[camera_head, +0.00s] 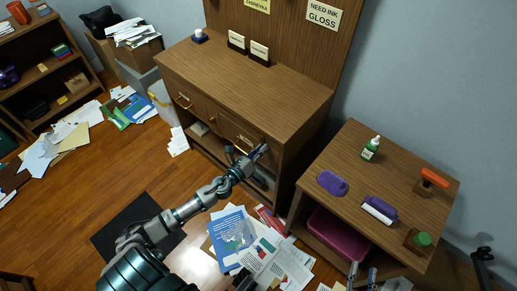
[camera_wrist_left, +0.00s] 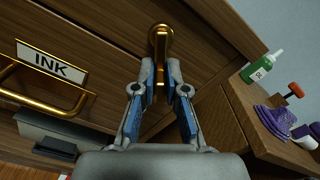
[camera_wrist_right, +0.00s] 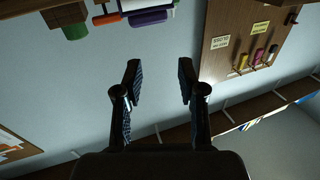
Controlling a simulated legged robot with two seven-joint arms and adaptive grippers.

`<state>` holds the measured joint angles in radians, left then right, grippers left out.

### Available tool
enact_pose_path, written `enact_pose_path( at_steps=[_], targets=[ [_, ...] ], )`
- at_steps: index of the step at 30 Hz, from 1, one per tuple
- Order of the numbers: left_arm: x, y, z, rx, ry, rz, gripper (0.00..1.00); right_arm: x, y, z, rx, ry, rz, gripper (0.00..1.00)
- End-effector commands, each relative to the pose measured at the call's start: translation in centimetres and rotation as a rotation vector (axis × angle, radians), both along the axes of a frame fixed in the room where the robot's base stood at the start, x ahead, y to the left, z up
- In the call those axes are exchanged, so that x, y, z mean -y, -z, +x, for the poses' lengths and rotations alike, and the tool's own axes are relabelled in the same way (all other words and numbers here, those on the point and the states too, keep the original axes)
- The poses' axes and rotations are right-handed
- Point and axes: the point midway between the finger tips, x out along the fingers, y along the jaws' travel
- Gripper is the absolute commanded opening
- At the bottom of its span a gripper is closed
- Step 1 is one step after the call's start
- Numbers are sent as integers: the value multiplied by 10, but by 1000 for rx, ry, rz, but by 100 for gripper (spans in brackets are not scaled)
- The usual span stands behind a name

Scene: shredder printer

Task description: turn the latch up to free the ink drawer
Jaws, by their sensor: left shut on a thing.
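The brass latch (camera_wrist_left: 160,38) is on the wooden cabinet front, right of the ink drawer's label (camera_wrist_left: 52,64) in the left wrist view. Its lever points down between my left fingers. My left gripper (camera_wrist_left: 160,75) is shut on this lever; it also shows at the cabinet front in the head view (camera_head: 262,149). The ink drawer has a brass handle (camera_wrist_left: 45,100) and looks closed. In the head view my arm partly covers the drawer and the latch is too small to make out. My right gripper (camera_wrist_right: 158,80) is open and empty, low in the head view (camera_head: 362,274).
A magenta bin (camera_head: 338,237) sits underneath. Papers (camera_head: 272,262) litter the floor.

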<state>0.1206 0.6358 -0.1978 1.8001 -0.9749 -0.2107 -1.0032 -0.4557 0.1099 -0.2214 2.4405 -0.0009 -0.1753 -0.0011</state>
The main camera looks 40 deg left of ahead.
Motion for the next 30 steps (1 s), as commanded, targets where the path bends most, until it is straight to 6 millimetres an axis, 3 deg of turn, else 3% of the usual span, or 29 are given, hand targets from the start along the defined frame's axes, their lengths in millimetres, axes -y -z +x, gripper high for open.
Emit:
enact_pose_path(
  at_steps=[1,14,21,30],
  targets=[
    [-3,-10,2,10,-11,-43,0,1,0,0,-27,1,-9,40],
    [4,-20,2,-22,-11,-450,0,14,52,-20,-400,7,-114,40],
    [7,-26,2,-41,-11,-669,0,28,84,-52,-663,15,-183,40],
    [8,-30,2,-61,-12,-884,0,46,109,-99,-954,25,-252,40]
  ],
)
